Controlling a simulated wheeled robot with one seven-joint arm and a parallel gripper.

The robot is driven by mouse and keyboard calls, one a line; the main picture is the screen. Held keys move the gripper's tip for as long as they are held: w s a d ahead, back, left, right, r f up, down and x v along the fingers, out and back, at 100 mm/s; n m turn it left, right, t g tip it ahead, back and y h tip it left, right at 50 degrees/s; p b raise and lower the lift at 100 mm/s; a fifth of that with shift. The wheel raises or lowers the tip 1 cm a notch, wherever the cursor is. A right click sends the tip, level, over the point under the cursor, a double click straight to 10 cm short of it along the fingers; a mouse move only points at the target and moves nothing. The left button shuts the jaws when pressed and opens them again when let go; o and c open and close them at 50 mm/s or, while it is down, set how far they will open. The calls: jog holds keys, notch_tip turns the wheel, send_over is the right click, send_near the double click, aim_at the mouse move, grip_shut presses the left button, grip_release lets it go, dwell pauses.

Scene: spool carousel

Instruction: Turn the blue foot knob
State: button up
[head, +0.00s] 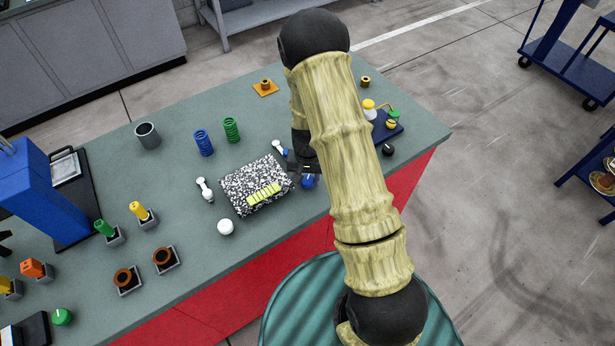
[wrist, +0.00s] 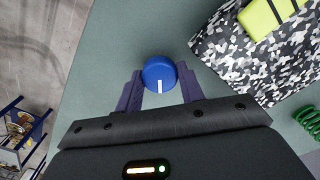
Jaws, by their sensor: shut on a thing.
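The blue foot knob (wrist: 159,72) is a round blue knob with a white mark, seen from above in the wrist view. The mark points toward my gripper's body. My gripper (wrist: 160,84) is shut on the knob, with one dark finger on each side of it. In the head view the blue knob (head: 308,182) shows partly at the front right corner of the speckled black-and-white block (head: 232,190), beside my gripper (head: 299,170). My arm hides part of this area.
A yellow-green ribbed piece (head: 264,194) lies on the block. White-topped pieces stand near its corners, with a white knob (head: 226,227) at the front left. Blue (head: 203,143) and green (head: 231,130) springs stand behind. A dark blue tray (head: 385,126) is at right.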

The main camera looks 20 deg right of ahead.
aim_at(308, 179)
jog(key=o, duration=0.7)
jog(key=shift+w, duration=0.1)
notch_tip(308, 179, up, 18)
jog(key=b, duration=0.2)
jog(key=shift+f+b, duration=0.25)
jog(key=shift+b, duration=0.1)
jog(key=s+r+n+t, duration=0.1)
jog(key=s, duration=0.3)
jog(key=s+r+n, duration=0.1)
jog(key=s, duration=0.4)
jog(key=s+r+n+t, duration=0.1)
jog(key=s+n, duration=0.1)
jog(key=s, duration=0.3)
jog(key=shift+s+t, duration=0.25)
jog(key=shift+t, duration=0.05)
